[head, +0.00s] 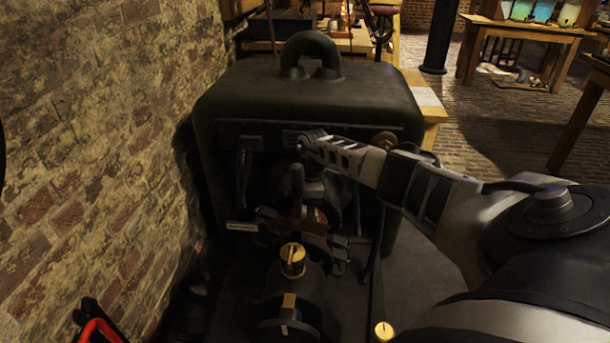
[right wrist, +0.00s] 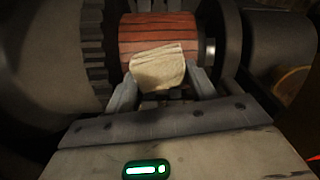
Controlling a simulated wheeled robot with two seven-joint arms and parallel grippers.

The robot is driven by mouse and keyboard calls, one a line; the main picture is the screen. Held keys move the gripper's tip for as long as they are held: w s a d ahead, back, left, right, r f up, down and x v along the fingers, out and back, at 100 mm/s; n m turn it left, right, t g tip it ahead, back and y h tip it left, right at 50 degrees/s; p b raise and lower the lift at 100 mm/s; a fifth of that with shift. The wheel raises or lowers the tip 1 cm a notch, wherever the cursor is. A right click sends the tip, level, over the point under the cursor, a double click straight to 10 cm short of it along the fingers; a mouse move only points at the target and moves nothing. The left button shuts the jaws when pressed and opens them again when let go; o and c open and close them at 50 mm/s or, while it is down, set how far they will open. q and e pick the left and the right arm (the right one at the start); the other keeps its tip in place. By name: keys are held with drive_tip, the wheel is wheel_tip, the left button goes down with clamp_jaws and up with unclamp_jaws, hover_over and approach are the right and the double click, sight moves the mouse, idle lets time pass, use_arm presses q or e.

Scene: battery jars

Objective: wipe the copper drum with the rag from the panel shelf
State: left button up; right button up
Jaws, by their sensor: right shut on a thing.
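The copper drum (right wrist: 158,35) shows in the right wrist view as a reddish-brown cylinder with dark lines along it, between dark round parts of the machine. My right gripper (right wrist: 161,86) is shut on a cream rag (right wrist: 158,65). The rag lies over the near side of the drum and appears to touch it. In the head view my right arm comes in from the right and bends down into the open front of the dark machine. The rag is not visible there, and the drum is mostly hidden. My left gripper is not in view.
A dark machine housing (head: 310,95) with a ring on top surrounds the work area. A brass-capped part (head: 292,260) stands in front. A brick wall (head: 90,130) is close on the left. A red object (head: 97,325) shows at the lower left. Wooden tables (head: 525,32) stand behind.

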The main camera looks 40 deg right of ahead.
drive_tip(key=shift+w+a+f+b, duration=0.15)
drive_tip(key=shift+w+a+b, duration=0.2)
drive_tip(key=shift+w+b, duration=0.15)
drive_tip(key=shift+w+a+b, duration=0.65)
drive_tip(key=shift+w+b, duration=0.2)
drive_tip(key=shift+w+a, duration=0.25)
drive_tip(key=shift+w, duration=0.05)
drive_tip(key=shift+r, duration=0.2)
wheel_tip(320, 180, up, 6)
drive_tip(key=p, duration=0.5)
drive_tip(key=shift+w+a+f+p, duration=0.1)
drive_tip(key=shift+w+a+p, duration=0.05)
drive_tip(key=shift+p, duration=0.25)
wheel_tip(320, 180, up, 3)
drive_tip(key=p, duration=0.3)
